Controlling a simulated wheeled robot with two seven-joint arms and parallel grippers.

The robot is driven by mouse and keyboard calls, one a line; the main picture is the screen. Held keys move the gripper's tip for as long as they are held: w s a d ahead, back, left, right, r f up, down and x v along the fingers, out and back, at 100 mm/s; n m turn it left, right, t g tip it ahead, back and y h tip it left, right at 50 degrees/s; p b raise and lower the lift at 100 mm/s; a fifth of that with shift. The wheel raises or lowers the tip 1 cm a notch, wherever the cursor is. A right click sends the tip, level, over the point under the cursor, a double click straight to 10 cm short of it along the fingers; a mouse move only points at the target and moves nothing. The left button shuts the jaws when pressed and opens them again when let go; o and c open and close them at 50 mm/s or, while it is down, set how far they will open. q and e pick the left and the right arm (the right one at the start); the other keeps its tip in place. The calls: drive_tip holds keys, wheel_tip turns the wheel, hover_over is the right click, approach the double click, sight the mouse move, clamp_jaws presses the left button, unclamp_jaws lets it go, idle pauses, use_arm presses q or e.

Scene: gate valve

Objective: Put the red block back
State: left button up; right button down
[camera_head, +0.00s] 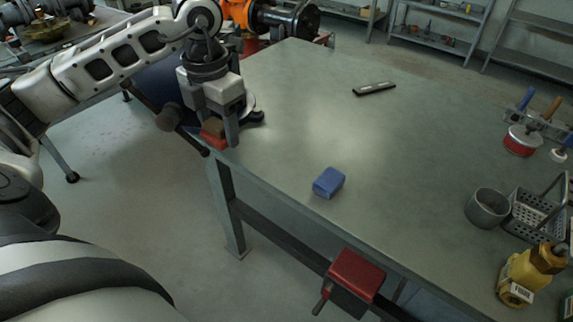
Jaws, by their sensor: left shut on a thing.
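The red block (214,139) shows between the fingers of my left gripper (218,128), at the table's left corner. Its upper part looks brown and its lower part red. My left gripper points down and is shut on it; the fingers hide part of the block. I cannot tell whether the block touches the table (300,125). A blue block (329,182) lies on the table near the front edge, to the right of the gripper. My right gripper is not in view.
A dark round object (253,115) is just behind the gripper. A red vise-like fixture (355,273) sits at the front edge. A grey cup (487,208), a basket (530,215) and a yellow valve-like part (528,275) stand at right. The table's middle is mostly clear.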

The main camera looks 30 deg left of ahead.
use_arm(q)
drive_tip(key=w+d+f+p, duration=0.2)
drive_tip(key=w+d+f, duration=0.15)
drive_tip(key=w, duration=0.35)
hover_over(287, 165)
drive_tip(key=f, duration=0.3)
drive_tip(key=s+f, duration=0.1)
drive_tip(key=f, duration=0.1)
drive_tip(key=shift+a, duration=0.2)
drive_tip(key=shift+w+d+f, duration=0.3)
drive_tip(key=shift+w+f, duration=0.25)
drive_tip(key=shift+f, duration=0.15)
drive_tip(key=shift+f+p, duration=0.4)
drive_tip(key=shift+f, duration=1.05)
drive_tip(key=shift+f, duration=0.1)
drive_tip(key=o, duration=1)
drive_tip(key=shift+a, duration=0.1)
drive_tip(key=shift+o, duration=0.2)
wheel_tip(287, 165, up, 12)
drive_tip(key=b, duration=0.1)
